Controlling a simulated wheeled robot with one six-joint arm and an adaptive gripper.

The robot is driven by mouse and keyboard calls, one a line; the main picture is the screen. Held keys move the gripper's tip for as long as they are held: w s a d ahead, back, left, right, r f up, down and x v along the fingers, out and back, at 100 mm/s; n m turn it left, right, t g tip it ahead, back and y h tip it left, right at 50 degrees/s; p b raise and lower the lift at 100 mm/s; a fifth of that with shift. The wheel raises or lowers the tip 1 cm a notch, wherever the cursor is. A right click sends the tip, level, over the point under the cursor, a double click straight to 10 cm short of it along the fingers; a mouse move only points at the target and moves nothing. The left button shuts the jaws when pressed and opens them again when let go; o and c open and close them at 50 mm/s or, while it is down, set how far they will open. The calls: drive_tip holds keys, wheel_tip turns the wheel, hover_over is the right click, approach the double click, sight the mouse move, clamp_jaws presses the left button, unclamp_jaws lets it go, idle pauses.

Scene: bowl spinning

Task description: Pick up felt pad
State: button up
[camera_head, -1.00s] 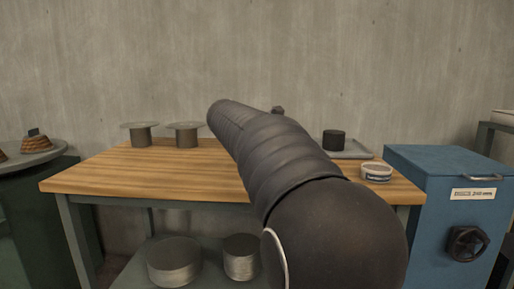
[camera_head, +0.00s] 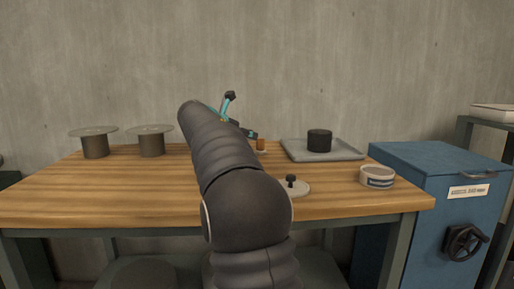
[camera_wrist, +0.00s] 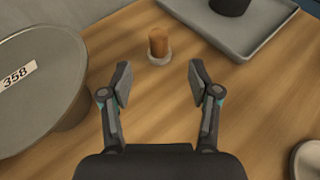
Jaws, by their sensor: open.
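A small brown upright cylinder (camera_wrist: 158,40) stands on a pale round base (camera_wrist: 160,58) on the wooden table. I take it to be the felt pad with its handle, though the felt itself is not clear. In the head view the brown piece (camera_head: 260,144) shows near the back of the table, just right of my gripper (camera_head: 241,114). In the wrist view my gripper (camera_wrist: 160,83) is open and empty. Its fingertips are apart on either side, and the brown piece stands just beyond the gap, not between them. My arm hides part of the table.
A grey tray (camera_head: 345,152) with a black cylinder (camera_head: 319,140) lies right of the brown piece. Two spools (camera_head: 95,145) (camera_head: 151,143) stand at the left. A pale disc with a black knob (camera_head: 291,181) and a round tin (camera_head: 377,177) are nearer the front. A blue cabinet (camera_head: 420,200) stands right.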

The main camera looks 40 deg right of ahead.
sight(258, 140)
drive_tip(key=x, duration=0.6)
drive_tip(key=shift+w+a+f, duration=0.1)
drive_tip(key=shift+w+a, duration=0.1)
drive_tip(key=shift+w, duration=0.1)
drive_tip(key=shift+b+x, duration=0.3)
drive_tip(key=shift+x, duration=2.45)
drive_tip(key=shift+s, duration=0.2)
clamp_jaws()
